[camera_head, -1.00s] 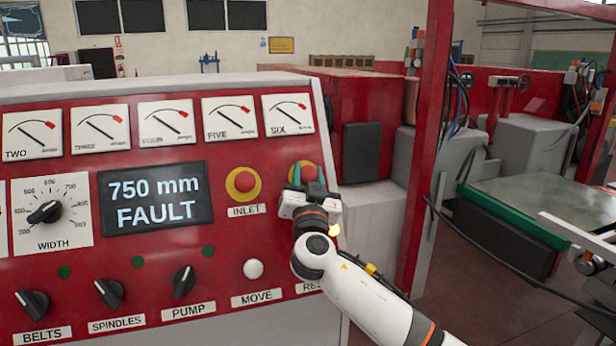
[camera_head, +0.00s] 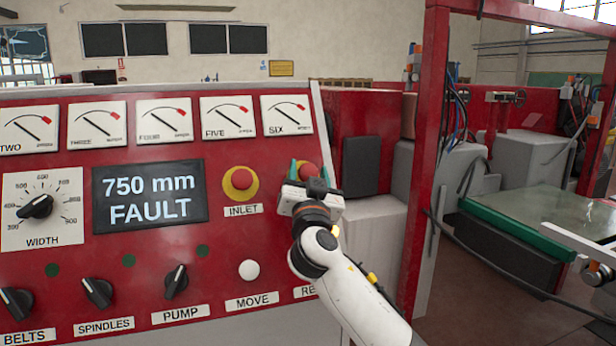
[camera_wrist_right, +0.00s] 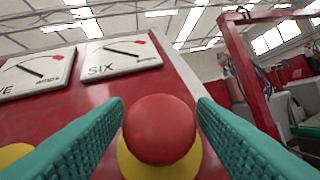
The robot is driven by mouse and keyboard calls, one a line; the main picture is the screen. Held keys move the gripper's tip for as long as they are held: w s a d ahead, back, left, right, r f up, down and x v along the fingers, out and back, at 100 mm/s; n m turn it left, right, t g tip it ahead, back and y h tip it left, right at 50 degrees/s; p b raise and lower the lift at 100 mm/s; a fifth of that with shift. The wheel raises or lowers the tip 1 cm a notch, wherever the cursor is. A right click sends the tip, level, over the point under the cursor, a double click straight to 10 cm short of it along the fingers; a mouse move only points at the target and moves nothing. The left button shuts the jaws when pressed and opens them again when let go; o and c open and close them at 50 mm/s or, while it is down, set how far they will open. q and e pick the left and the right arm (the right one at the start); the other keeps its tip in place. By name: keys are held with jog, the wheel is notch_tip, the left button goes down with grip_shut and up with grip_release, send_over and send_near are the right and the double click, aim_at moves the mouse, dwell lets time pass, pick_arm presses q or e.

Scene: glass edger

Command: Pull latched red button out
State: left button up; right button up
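A red mushroom button (camera_head: 308,170) on a yellow base sits on the red panel under the SIX gauge, partly hidden by my gripper. In the right wrist view the red button (camera_wrist_right: 159,129) stands between the two green fingers, with a gap visible on each side. My right gripper (camera_head: 309,174) is open around the button. A second red button (camera_head: 241,179) on a yellow ring, labelled INLET, is left of it. My left gripper is not in view.
The display (camera_head: 150,197) reads 750 mm FAULT. A white MOVE button (camera_head: 249,270), a black PUMP knob (camera_head: 176,281) and a WIDTH dial (camera_head: 36,207) are on the panel. A red post (camera_head: 428,150) stands right of my arm.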

jog(key=shift+o, duration=0.4)
jog(key=shift+s+d+r, duration=0.1)
jog(key=shift+s, duration=0.05)
jog(key=shift+s+f+b, duration=0.15)
jog(key=shift+f+b, duration=0.15)
jog(key=shift+f, duration=0.05)
jog(key=b+v, duration=0.5)
jog(key=v, duration=0.6)
jog(key=shift+s+r, duration=0.15)
jog(key=shift+s, duration=0.15)
